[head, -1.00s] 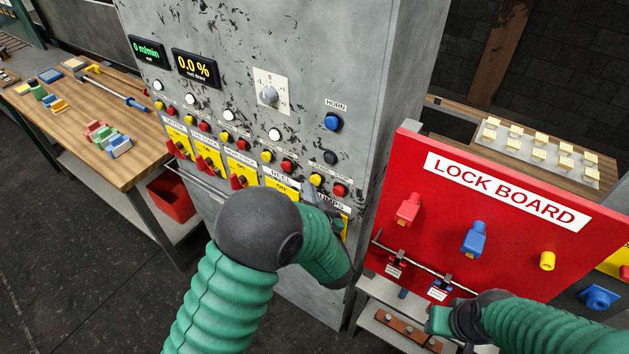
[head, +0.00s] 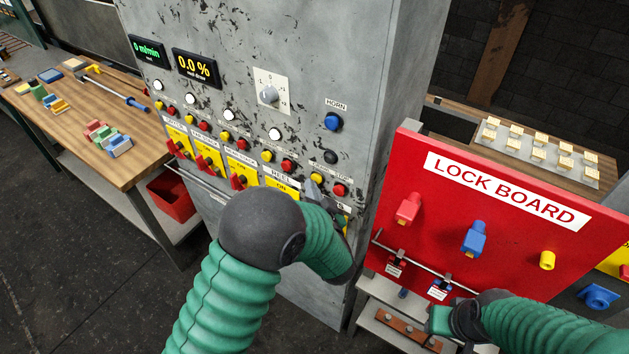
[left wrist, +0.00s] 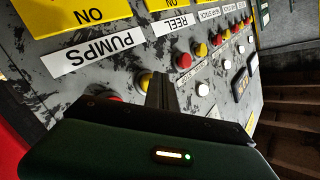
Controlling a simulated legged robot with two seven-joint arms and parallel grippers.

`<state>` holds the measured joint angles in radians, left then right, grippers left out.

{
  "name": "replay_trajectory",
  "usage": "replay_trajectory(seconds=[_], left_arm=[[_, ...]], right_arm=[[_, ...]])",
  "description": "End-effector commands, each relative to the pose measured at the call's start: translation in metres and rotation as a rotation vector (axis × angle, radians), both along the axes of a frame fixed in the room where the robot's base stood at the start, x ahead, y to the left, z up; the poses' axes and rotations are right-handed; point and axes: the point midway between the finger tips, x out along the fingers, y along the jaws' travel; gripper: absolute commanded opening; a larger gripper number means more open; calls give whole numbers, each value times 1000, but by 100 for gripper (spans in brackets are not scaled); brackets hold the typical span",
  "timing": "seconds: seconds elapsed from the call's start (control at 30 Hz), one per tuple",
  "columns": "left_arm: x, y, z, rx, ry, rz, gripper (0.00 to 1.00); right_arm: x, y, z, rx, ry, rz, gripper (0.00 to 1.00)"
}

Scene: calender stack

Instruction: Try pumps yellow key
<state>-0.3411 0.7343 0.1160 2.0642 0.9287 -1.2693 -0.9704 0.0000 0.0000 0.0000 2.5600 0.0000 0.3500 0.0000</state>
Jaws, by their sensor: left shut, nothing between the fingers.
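The yellow pumps key (head: 316,178) is a round button on the grey cabinet's front, beside a red button (head: 339,190). In the left wrist view the yellow key (left wrist: 146,81) sits by the PUMPS label (left wrist: 95,48), with the red button (left wrist: 108,98) beside it. My left gripper (head: 313,190) is shut and empty, its tips right at the yellow key. In the left wrist view its dark fingers (left wrist: 162,88) partly cover the key; I cannot tell whether they touch it. My right gripper (head: 440,320) is low by the lock board; its jaw opening is unclear.
The red lock board (head: 410,160) stands to the right with red, blue and yellow locks. Several yellow switch plates, levers and buttons line the cabinet (head: 310,80) to the left. A wooden bench (head: 135,165) is at far left.

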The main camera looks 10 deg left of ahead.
Motion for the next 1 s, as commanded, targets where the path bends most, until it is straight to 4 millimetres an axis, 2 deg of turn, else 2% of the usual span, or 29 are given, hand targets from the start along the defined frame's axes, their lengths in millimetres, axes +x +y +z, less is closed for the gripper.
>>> replay_trajectory(seconds=[0.37, 0.73, 1.0], left_arm=[[1, 0, 1, 0, -2, 0, 0], [-16, 5, 1, 1, -2, -1, 0], [-17, 6, 0, 0, -1, -1, 0]], right_arm=[[0, 0, 0, 0, 0, 0, 36], [0, 0, 3, 0, 0, 0, 36], [0, 0, 3, 0, 0, 0, 36]])
